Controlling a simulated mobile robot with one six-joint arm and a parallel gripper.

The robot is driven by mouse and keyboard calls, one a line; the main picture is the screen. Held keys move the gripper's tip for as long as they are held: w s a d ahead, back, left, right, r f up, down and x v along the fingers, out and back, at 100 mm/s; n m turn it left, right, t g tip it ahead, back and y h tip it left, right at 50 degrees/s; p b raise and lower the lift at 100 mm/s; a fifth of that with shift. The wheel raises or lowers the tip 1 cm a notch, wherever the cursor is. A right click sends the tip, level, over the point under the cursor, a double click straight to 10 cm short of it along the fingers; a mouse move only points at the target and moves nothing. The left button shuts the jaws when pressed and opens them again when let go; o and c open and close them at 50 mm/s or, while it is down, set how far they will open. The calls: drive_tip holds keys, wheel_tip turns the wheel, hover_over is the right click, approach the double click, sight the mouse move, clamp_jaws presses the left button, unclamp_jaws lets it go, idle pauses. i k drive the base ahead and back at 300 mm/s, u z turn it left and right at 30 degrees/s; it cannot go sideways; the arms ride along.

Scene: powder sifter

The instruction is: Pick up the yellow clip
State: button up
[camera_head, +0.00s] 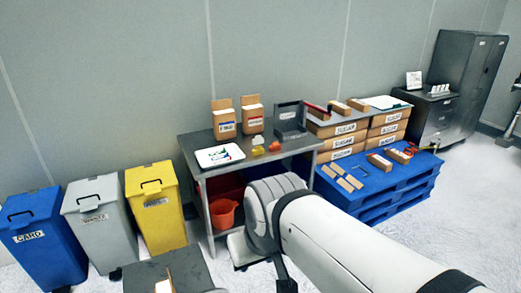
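Nothing of my arm visibly touches the yellow items.
The table (205,174) also holds a white tray (219,156), two cardboard boxes and a grey caddy (290,121). An orange bucket (223,213) sits beneath. Blue, grey and yellow bins stand left. A blue pallet (385,205) with cartons stands right.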

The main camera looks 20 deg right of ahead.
sight(258, 150)
drive_tip(key=z, duration=1.2)
drive_tip(key=i, duration=2.6)
drive_tip(key=u, duration=2.35)
drive_tip(key=i, duration=1)
drive_tip(key=z, duration=1.45)
